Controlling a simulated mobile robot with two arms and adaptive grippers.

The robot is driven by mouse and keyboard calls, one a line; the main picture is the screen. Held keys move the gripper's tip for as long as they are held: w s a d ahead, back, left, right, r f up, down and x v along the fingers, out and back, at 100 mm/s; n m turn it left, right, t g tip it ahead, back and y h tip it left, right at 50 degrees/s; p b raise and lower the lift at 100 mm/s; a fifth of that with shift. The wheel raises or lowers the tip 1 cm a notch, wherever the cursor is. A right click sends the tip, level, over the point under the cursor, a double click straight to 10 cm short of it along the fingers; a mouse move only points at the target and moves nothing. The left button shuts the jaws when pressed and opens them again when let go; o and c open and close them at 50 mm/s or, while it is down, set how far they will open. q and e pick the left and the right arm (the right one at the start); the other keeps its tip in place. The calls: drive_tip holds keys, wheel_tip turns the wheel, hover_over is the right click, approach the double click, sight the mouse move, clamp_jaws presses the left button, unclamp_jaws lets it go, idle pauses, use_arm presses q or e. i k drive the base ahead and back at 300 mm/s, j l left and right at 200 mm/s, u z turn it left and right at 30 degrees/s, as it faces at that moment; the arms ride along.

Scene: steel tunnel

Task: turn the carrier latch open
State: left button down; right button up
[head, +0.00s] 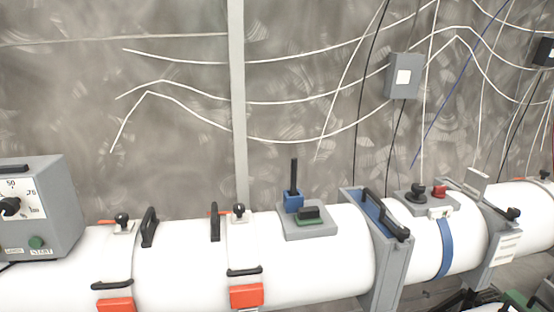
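No part clearly reads as the carrier latch, so I cannot tell which one it is. A grey upright frame (389,262) stands across the white pipe (340,245), with a blue insert and a black bar handle (386,214) slanting along its top. To its right, a grey plate on the pipe carries a black knob (416,193) and a small red part (439,191). To its left, a grey plate (308,231) holds a blue block (293,202) with an upright black rod and a black block on a green base (308,214). Neither gripper is in view.
A grey control box (58,220) with a dial stands at the far left. Orange-red latches (246,295) and black handles (149,227) sit along the pipe. A blue strap (445,248) rings it. Cables hang on the metal wall behind. Dark, partly cut-off parts lie at the lower right.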

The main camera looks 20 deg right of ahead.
sight(512, 212)
drive_tip(key=z, duration=1.9)
